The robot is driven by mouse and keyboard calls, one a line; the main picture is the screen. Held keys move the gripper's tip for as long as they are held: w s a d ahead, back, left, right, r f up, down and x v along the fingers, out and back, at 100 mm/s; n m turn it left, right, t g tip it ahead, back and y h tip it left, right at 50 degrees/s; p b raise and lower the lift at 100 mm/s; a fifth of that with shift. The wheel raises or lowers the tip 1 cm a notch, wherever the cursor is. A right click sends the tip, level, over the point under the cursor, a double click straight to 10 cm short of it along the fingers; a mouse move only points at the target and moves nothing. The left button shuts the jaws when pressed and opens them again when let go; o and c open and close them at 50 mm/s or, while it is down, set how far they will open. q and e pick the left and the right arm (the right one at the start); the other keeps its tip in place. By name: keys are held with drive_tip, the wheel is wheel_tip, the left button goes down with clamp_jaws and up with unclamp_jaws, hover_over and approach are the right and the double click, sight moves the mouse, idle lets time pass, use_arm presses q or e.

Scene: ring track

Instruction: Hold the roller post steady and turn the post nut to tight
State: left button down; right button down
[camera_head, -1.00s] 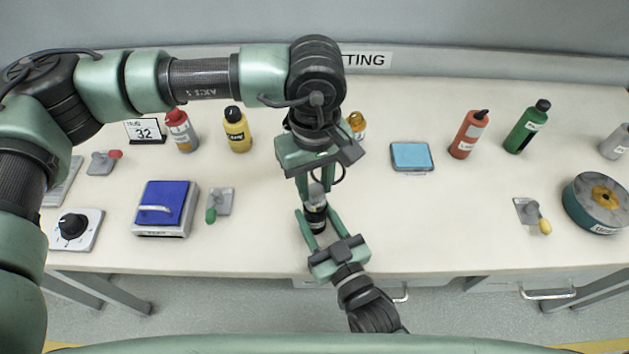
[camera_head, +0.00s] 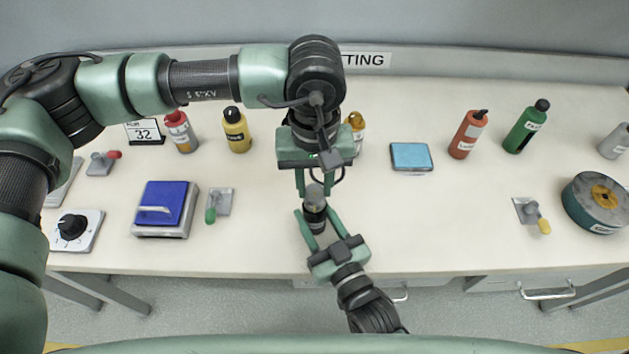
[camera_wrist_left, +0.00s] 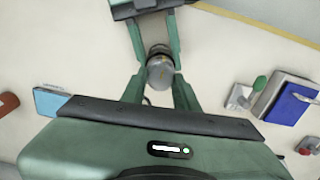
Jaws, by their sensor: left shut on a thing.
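The roller post (camera_head: 315,217) is a short dark upright piece near the table's front edge. The grey post nut (camera_head: 314,193) sits on its top and also shows in the left wrist view (camera_wrist_left: 160,73). My left gripper (camera_head: 315,188) reaches down from above with its fingers on either side of the nut, shut on it. My right gripper (camera_head: 314,216) comes in from the front, low down, with its two fingers on either side of the post, seemingly shut on it. The fingers partly hide the post, and its foot is hard to see.
A blue-topped box (camera_head: 163,208), a dial (camera_head: 76,229) and a green-tipped lever (camera_head: 218,205) stand to the left. A light-blue pad (camera_head: 411,157), bottles (camera_head: 467,134) and a large reel (camera_head: 598,203) are to the right. The table beside the grippers is clear.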

sight(315, 189)
use_arm(q)
drive_tip(key=c, duration=1.1)
unclamp_jaws()
drive_tip(key=shift+o, duration=0.2)
drive_tip(key=shift+r, duration=0.15)
wheel_tip(315, 189, up, 12)
use_arm(e)
drive_tip(key=c, duration=0.7)
unclamp_jaws()
